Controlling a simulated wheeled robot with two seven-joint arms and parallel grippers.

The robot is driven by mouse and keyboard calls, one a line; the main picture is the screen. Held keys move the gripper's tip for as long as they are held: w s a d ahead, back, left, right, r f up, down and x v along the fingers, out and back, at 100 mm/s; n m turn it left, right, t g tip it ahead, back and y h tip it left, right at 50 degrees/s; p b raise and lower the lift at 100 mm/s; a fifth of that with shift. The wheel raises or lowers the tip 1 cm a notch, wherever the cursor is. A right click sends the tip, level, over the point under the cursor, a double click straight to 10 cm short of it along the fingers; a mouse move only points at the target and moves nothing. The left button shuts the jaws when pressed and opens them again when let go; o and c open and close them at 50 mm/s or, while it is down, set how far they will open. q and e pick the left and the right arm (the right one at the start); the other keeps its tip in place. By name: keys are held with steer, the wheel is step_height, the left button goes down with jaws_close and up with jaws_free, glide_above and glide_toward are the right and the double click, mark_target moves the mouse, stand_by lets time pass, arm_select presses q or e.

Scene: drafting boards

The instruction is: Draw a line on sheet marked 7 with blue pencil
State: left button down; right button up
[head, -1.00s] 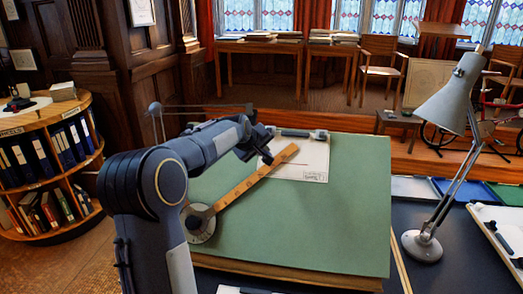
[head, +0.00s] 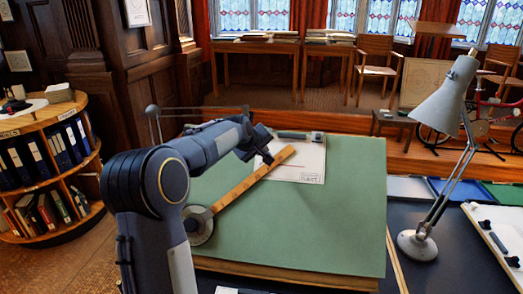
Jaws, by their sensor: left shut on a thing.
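My left gripper (head: 266,158) is over the upper left of the green drafting board (head: 325,220), at the near left edge of a white sheet (head: 304,165). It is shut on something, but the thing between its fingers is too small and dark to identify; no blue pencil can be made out. The sheet lies at the board's top with a small label at its lower right, too small to read. A wooden rule (head: 250,180) with a round grey head (head: 198,224) lies slanted across the board, its upper end on the sheet. My right gripper is not in view.
A dark bar (head: 293,135) lies along the sheet's top edge. A grey desk lamp (head: 418,244) stands right of the board. Another clipped white sheet (head: 498,229) lies at far right. A round bookshelf (head: 45,170) stands at left. The board's lower right is clear.

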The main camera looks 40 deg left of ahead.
arm_select(q)
steer(key=shift+w+d+r+p, duration=0.2)
steer(key=shift+w+r+p, duration=0.1)
steer(key=shift+w+p, duration=0.15)
steer(key=shift+w+d+r+p, duration=0.15)
steer(key=shift+w+d+p, duration=0.1)
steer(key=shift+p, duration=0.1)
steer(key=shift+w+d+r+p, duration=0.2)
steer(key=shift+w+r+p, duration=0.3)
steer(key=shift+p, duration=0.2)
stand_by(0.9)
steer(key=shift+w+d, duration=0.1)
steer(key=shift+w, duration=0.2)
steer(key=shift+w+d+r+p, duration=0.1)
steer(key=shift+w+r+p, duration=0.05)
steer(key=shift+p, duration=0.25)
steer(key=shift+w+d, duration=0.1)
steer(key=shift+w, duration=0.1)
steer(key=shift+w+d+r+p, duration=0.15)
steer(key=shift+r+p, duration=0.1)
steer(key=shift+p, duration=0.15)
steer(key=shift+w+r, duration=0.1)
steer(key=shift+w, duration=0.15)
